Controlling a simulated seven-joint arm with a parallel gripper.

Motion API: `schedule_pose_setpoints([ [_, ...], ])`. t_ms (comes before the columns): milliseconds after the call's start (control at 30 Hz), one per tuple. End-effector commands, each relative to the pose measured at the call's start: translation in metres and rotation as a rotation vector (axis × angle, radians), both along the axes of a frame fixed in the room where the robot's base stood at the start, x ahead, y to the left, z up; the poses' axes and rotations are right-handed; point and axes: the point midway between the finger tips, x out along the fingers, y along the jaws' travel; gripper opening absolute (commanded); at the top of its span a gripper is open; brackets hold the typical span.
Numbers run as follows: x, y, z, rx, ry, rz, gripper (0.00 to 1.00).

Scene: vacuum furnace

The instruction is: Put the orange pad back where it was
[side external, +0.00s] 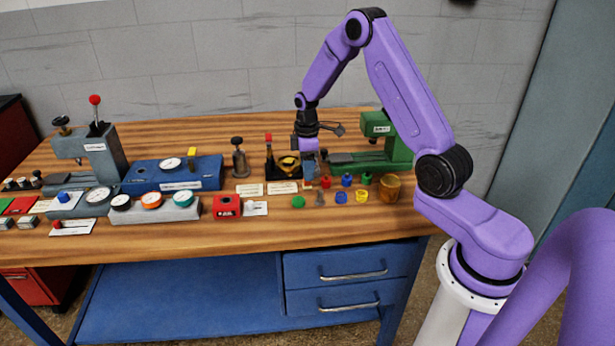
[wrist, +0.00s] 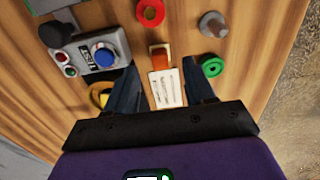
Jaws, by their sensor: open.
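A small orange block (wrist: 160,58), which looks like the orange pad, lies at the top end of a white printed card (wrist: 166,89) in the wrist view. I cannot pick it out in the side view, where my gripper may hide it. My gripper (wrist: 165,76) is open, with one dark finger on each side of the card. The orange block shows just past the fingertips, between their lines, and is not gripped. In the side view my gripper (side external: 312,170) points down over the right half of the bench, in front of the green machine (side external: 375,150).
The wrist view shows a red ring (wrist: 150,12), a green ring (wrist: 212,67), a grey peg (wrist: 213,24) and a blue-button box (wrist: 100,55) close by. A wooden cup (side external: 389,187) stands at the bench's right. The bench's front strip (side external: 200,236) is clear.

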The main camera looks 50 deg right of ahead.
Motion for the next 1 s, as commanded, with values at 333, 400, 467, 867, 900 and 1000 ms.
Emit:
schedule_pose_setpoints([
  [333,0.001,0.000,0.062,-0.001,-0.004,0.000,0.54],
  [400,0.000,0.001,0.068,0.000,-0.001,0.000,0.54],
  [467,0.000,0.001,0.072,0.000,-0.001,0.000,0.54],
  [867,-0.026,0.080,0.105,0.002,-0.011,0.063,0.54],
  [900,-0.034,0.092,0.109,0.002,-0.012,0.072,0.54],
  [1000,-0.054,0.119,0.118,0.004,-0.014,0.093,0.54],
])
